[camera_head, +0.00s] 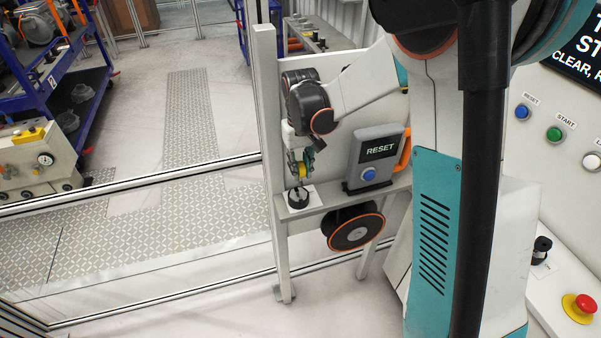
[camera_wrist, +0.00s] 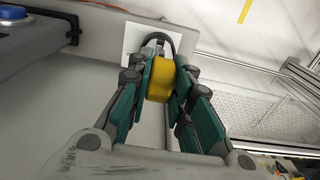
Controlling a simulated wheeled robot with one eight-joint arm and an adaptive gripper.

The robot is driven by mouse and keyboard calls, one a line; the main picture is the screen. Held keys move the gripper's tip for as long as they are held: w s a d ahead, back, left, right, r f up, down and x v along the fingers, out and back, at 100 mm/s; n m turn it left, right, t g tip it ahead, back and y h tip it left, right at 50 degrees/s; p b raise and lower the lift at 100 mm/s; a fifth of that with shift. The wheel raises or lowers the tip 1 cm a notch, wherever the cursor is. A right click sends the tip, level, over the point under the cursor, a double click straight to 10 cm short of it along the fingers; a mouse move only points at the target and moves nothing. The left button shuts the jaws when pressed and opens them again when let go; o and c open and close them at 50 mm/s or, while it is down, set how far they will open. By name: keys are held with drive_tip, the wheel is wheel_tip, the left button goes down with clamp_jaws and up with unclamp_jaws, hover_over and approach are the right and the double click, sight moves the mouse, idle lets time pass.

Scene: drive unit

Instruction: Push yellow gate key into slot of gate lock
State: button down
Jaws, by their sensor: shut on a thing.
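The yellow gate key (camera_head: 302,171) is held upright between the fingers of my gripper (camera_head: 299,168), just above the gate lock. My gripper is shut on it. In the wrist view the yellow key (camera_wrist: 160,80) sits between the two teal finger pads (camera_wrist: 161,76). The gate lock (camera_head: 298,198) is a round black part on a white plate at the end of a grey shelf. In the wrist view its black rim (camera_wrist: 158,38) shows beyond the key. The slot and the key's tip are hidden, so I cannot tell whether they touch.
A grey RESET box (camera_head: 375,158) with a blue button stands on the shelf, right of the lock. A grey post (camera_head: 268,150) rises just left. A black and orange reel (camera_head: 353,228) hangs below. The patterned floor beyond the fence is clear.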

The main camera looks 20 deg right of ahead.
drive_tip(key=shift+w+f+b, duration=0.35)
drive_tip(key=shift+f+b, duration=0.3)
drive_tip(key=shift+f, duration=0.2)
drive_tip(key=shift+w+f+b, duration=0.35)
drive_tip(key=shift+f+b, duration=0.3)
drive_tip(key=shift+f, duration=0.2)
drive_tip(key=shift+w+f+b, duration=0.35)
drive_tip(key=shift+f+b, duration=0.3)
drive_tip(key=shift+f, duration=0.2)
